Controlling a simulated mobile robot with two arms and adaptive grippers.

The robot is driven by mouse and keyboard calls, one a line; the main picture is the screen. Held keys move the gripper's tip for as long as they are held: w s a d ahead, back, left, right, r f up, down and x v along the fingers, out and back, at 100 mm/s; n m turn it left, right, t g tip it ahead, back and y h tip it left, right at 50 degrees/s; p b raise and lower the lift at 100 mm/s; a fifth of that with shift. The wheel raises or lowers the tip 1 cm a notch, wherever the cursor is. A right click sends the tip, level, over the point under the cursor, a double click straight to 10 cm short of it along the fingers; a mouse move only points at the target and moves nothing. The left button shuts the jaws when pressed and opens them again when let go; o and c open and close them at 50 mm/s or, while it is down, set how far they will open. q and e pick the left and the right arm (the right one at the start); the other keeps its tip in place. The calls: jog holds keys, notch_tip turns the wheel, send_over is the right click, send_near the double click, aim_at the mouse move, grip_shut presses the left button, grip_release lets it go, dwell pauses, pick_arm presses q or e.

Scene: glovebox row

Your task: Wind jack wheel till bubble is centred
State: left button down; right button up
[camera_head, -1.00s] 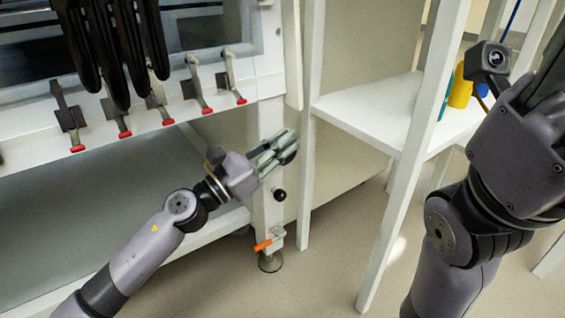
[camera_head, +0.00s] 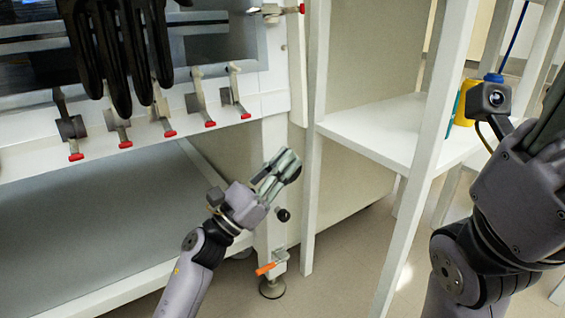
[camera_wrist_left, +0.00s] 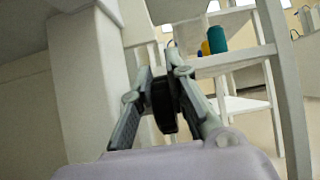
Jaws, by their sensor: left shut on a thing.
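My left gripper (camera_head: 283,168) is in front of the white corner leg (camera_head: 270,235) of the glovebox stand, below its front edge. In the left wrist view, its two fingers (camera_wrist_left: 163,95) are shut on a dark, round-edged thing, which looks like the jack wheel (camera_wrist_left: 164,106). The fingers hide most of this wheel in the head view. A black knob (camera_head: 283,215) shows just below the gripper, beside the leg. I cannot make out the level bubble. My right gripper (camera_head: 545,125) is only partly in view at the right edge, and its fingertips are cut off.
An orange lever (camera_head: 265,269) sits low on the leg, above a round foot (camera_head: 272,289). Red-tipped latches (camera_head: 201,100) and black gloves (camera_head: 120,50) hang above left. A white shelf (camera_head: 370,133) with a yellow bottle (camera_head: 466,103) stands to the right. Floor between is clear.

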pick_arm(q)
jog(key=c, duration=1.8)
grip_release()
jog(key=shift+a, duration=0.1)
jog(key=shift+c, duration=0.2)
jog(key=s+a, duration=0.7)
jog(key=a, duration=0.3)
jog(key=shift+s+a+f, duration=0.25)
jog(key=shift+s+f, duration=0.1)
jog(key=shift+d, duration=0.1)
